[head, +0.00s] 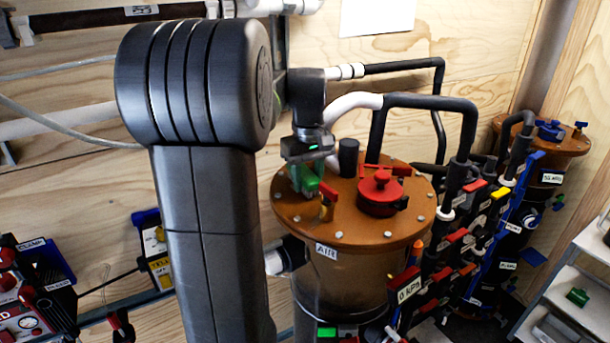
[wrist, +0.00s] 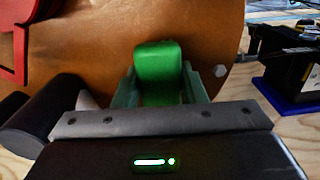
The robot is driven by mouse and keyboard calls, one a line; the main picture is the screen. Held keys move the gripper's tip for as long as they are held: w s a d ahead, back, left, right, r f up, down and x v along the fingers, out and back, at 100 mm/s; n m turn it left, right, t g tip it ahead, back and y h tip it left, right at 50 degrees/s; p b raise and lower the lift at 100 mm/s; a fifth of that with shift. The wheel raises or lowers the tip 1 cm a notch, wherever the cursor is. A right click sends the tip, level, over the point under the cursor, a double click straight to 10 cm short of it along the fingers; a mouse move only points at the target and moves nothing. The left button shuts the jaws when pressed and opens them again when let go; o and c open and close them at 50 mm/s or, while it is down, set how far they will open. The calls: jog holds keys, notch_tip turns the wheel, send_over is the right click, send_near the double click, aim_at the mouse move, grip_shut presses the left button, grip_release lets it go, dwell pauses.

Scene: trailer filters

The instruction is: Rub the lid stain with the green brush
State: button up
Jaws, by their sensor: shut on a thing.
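My gripper (head: 305,180) is shut on the green brush (wrist: 158,72), which shows between the two jaws in the wrist view. In the head view the green brush (head: 309,179) is partly hidden by the jaws. It is over the left part of the orange-brown filter lid (head: 330,225), which is round with pale bolts around its rim. I cannot tell whether the brush touches the lid. The lid also fills the upper part of the wrist view (wrist: 100,45). No stain can be made out; the gripper and brush hide part of the lid.
A red cap (head: 380,192) and a small brass valve with a red handle (head: 327,205) stand on the lid close to the brush. Black hoses (head: 430,102) rise behind it. Coloured valves (head: 460,240) crowd the right side. A second filter lid (head: 555,140) is farther right.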

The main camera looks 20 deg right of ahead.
aim_at(316, 182)
jog(key=shift+s+d+f, duration=0.1)
jog(key=shift+s+d, duration=0.1)
jog(key=shift+s, duration=1.55)
jog(key=shift+w, duration=0.1)
jog(key=shift+w+a+p, duration=0.1)
jog(key=shift+w+p, duration=0.45)
jog(key=shift+w, duration=0.2)
jog(key=shift+w+a+f, duration=0.1)
jog(key=shift+w+a, duration=0.05)
jog(key=shift+w, duration=0.85)
jog(key=shift+w+a, duration=0.2)
jog(key=shift+w, duration=1.6)
jog(key=shift+d, duration=0.2)
jog(key=shift+s+d, duration=0.15)
jog(key=shift+s, duration=1.05)
jog(key=shift+s+d, duration=0.2)
jog(key=shift+s, duration=1.05)
jog(key=shift+s+d, duration=0.15)
jog(key=shift+s, duration=1.05)
